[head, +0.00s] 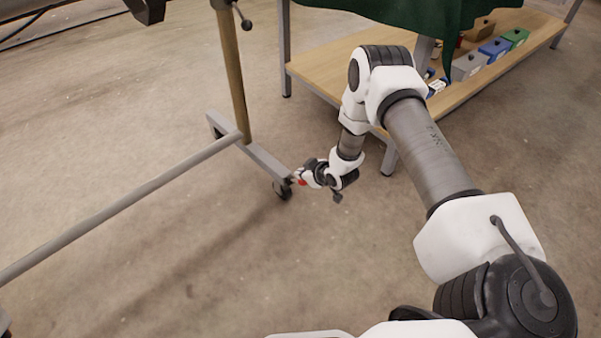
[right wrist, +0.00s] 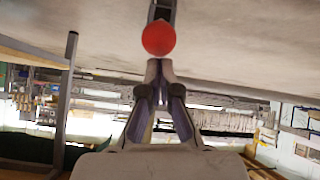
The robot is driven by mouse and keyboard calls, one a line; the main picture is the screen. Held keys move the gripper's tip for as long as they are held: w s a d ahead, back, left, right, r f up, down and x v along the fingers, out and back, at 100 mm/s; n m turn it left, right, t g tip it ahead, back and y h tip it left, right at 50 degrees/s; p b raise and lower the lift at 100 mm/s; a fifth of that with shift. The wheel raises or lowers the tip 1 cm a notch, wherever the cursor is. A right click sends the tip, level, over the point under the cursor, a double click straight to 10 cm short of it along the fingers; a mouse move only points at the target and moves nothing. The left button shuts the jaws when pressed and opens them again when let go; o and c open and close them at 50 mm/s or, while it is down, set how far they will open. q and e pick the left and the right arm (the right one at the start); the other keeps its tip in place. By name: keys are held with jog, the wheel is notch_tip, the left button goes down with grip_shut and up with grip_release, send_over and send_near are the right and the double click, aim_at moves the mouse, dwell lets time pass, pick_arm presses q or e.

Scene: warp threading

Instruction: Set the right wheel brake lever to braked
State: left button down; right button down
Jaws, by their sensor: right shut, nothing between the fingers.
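The right wheel (head: 283,190) is a dark caster under the end of a grey metal foot (head: 262,160). The brake lever's red round end (right wrist: 158,39) shows large in the right wrist view, just beyond my fingertips; a bit of red (head: 302,182) also shows beside the caster in the head view. My right gripper (head: 296,178) is low by the caster. In the right wrist view its fingers (right wrist: 159,68) are together, with nothing between them, close to the red end. I cannot tell whether they touch it. The lever's angle is unclear. My left gripper is out of view.
A grey crossbar (head: 120,209) runs low to the left from the foot, and a wooden post (head: 235,85) rises from it. A wooden shelf table (head: 330,72) with several boxes and a green cloth (head: 405,12) stands behind my right arm. The floor around is clear.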

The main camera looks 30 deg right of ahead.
jog(key=shift+s+f, duration=0.15)
jog(key=s+f+t+b, duration=0.4)
jog(key=f+t+b, duration=0.1)
jog(key=f, duration=0.5)
jog(key=shift+s+d+f+t+y, duration=0.3)
jog(key=shift+d+f+y, duration=0.05)
jog(key=shift+d+y, duration=0.05)
dwell(0.5)
jog(key=shift+w, duration=0.1)
dwell(0.4)
